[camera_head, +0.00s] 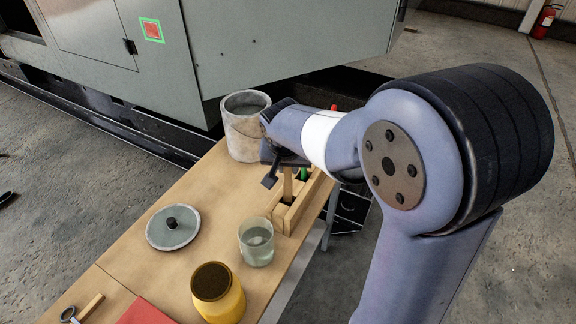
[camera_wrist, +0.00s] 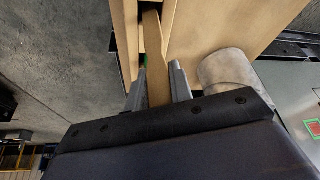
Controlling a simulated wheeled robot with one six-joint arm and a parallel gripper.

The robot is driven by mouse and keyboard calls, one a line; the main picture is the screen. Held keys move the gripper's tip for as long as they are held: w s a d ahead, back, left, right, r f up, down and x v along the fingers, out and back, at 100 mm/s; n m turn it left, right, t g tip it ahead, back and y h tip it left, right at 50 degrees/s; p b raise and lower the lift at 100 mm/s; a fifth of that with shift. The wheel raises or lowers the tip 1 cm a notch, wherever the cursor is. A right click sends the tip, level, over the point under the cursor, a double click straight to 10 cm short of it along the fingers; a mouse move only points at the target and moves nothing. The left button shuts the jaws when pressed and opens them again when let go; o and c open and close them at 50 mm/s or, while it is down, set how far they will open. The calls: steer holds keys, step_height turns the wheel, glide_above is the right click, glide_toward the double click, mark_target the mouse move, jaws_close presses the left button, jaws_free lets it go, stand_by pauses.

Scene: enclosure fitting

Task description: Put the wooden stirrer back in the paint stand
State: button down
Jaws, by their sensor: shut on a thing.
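The wooden stirrer (camera_wrist: 156,88) is a flat brown stick between my gripper's fingers (camera_wrist: 159,72) in the wrist view. My gripper (camera_head: 285,170) is shut on it, above the paint stand, in the head view. The stirrer (camera_head: 288,185) points down there, roughly upright, with its lower end at a compartment of the stand. The paint stand (camera_head: 283,222) is a light wooden box with dividers on the table's right edge. My arm hides its far part. I cannot tell how deep the stirrer's end sits in the compartment.
A green-handled thing (camera_head: 303,174) stands in the stand beside the stirrer. A grey pot (camera_head: 244,138) is behind, a glass of liquid (camera_head: 256,246) in front, with a yellow jar (camera_head: 217,296) nearer. A round lid (camera_head: 173,227) lies left. The table's middle is clear.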

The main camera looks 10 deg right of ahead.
steer(key=shift+f, duration=0.2)
steer(key=c, duration=1.3)
jaws_free()
steer(key=shift+r, duration=0.1)
steer(key=shift+o, duration=0.2)
steer(key=v, duration=1.2)
steer(key=shift+p, duration=0.4)
steer(key=shift+r, duration=0.15)
